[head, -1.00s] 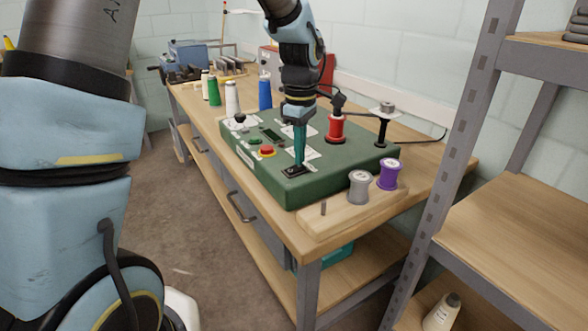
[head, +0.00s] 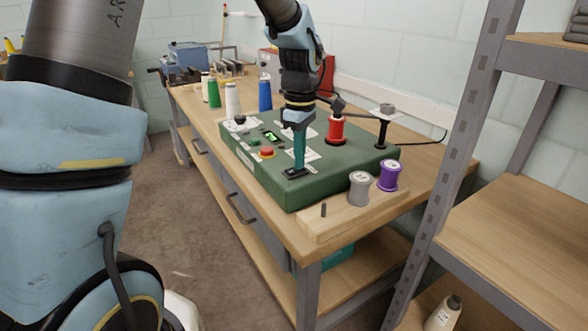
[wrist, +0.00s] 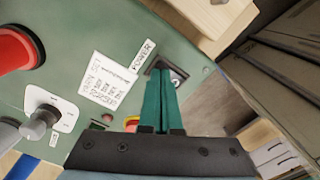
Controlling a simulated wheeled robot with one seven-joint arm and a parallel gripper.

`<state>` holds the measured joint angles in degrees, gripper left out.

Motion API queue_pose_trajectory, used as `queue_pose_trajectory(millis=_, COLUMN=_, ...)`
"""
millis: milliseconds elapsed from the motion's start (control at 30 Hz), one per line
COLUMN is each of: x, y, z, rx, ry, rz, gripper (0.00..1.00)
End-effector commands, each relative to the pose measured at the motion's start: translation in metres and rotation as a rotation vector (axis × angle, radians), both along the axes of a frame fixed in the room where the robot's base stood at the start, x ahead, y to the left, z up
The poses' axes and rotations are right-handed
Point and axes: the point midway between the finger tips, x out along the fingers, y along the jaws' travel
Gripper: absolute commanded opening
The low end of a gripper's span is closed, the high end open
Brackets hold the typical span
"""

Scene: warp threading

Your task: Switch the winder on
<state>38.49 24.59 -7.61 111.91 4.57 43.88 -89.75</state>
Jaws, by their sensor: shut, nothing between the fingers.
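The winder (head: 330,172) is a green box on the workbench, with a red spool (head: 336,129) on its top. Its power switch (head: 294,173) is a small black plate at the front corner; it also shows in the wrist view (wrist: 178,76), beside a "POWER" label (wrist: 143,55). My gripper (head: 298,168) points down with its teal fingers together and empty, the tips at the switch and hiding part of it. In the wrist view the fingertips (wrist: 160,74) overlap the switch's edge; I cannot tell the rocker's position. The small display (head: 271,135) on the winder is lit green.
A red stop button (head: 267,152) sits left of my gripper. A wooden block with a grey spool (head: 360,188) and a purple spool (head: 389,175) lies right of the winder. Several thread cones stand behind. A metal shelf (head: 470,130) rises at right.

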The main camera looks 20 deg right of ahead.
Motion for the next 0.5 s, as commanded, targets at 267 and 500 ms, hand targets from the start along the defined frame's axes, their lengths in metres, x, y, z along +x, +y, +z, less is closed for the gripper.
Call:
queue_pose_trajectory(millis=267, x=0.0, y=-0.001, z=0.024, rx=-0.002, ry=-0.001, rz=0.0, gripper=0.0)
queue_pose_trajectory(millis=500, x=0.0, y=-0.001, z=0.043, rx=-0.002, ry=-0.001, rz=0.0, gripper=0.0)
